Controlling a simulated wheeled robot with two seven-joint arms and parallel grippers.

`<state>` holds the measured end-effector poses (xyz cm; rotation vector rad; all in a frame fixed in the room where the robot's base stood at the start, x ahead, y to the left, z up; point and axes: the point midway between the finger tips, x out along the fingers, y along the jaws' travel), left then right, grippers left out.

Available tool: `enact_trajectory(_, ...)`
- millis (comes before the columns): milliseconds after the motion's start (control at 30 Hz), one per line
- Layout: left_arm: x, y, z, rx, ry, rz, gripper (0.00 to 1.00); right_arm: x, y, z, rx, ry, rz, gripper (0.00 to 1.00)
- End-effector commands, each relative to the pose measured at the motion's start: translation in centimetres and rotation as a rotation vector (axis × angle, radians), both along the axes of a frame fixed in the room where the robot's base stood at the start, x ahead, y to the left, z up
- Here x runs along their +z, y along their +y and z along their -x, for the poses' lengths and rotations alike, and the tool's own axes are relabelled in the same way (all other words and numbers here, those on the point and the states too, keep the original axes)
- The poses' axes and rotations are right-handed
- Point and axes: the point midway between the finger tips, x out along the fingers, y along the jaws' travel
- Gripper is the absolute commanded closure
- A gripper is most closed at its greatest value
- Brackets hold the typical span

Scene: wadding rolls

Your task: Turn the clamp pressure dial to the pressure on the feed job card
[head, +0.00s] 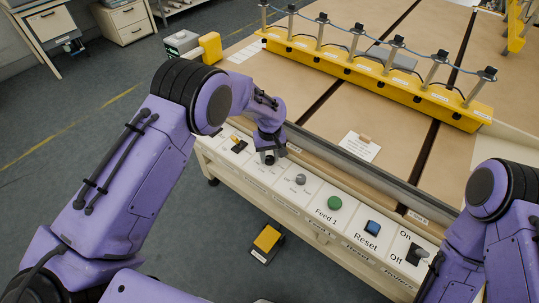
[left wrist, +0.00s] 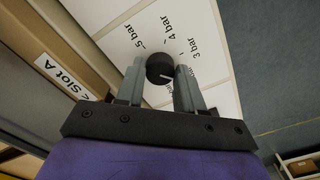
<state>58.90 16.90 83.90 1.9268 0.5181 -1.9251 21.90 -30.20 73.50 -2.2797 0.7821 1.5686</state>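The clamp pressure dial (left wrist: 160,68) is a round black knob on a white panel in the left wrist view. Labels 5 bar, 4 bar and 3 bar are readable around it; other marks are partly hidden by a finger. A pale line on the knob shows on its lower side, away from these labels. My left gripper (left wrist: 159,78) has one finger on each side of the knob, apparently closed against it. In the head view my left gripper (head: 268,156) covers the dial. A white card (head: 360,147) lies on the table, too small to read. My right gripper is out of sight.
Along the front panel are a grey knob (head: 300,179), a green Feed 1 button (head: 335,203), a blue Reset button (head: 373,227) and an On/Off switch (head: 416,254). A yellow rail (head: 380,85) with several clamps crosses the table. A yellow pedal (head: 266,239) is on the floor.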

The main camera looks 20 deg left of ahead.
Motion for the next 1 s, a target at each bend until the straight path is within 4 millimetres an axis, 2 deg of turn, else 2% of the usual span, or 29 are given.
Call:
enact_trajectory(33, 0.1, 0.0, -0.1, 0.000, -0.002, 0.000, 0.46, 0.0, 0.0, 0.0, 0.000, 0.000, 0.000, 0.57)
enact_trajectory(67, 0.1, 0.0, -0.1, 0.000, -0.001, 0.000, 0.40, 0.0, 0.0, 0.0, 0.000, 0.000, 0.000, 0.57)
enact_trajectory(400, 0.5, 0.0, -0.1, 0.000, -0.001, 0.000, 0.40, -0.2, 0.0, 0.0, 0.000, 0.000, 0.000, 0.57)
enact_trajectory(467, 1.4, 0.0, -0.1, 0.000, -0.003, 0.001, 0.40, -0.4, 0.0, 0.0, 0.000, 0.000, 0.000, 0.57)
enact_trajectory(800, 8.9, 0.0, -0.1, -0.001, -0.004, 0.000, 0.40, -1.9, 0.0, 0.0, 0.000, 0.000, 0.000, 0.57)
enact_trajectory(1000, 10.5, 0.0, 0.0, 0.001, -0.001, 0.001, 0.40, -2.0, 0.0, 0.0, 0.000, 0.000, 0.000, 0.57)
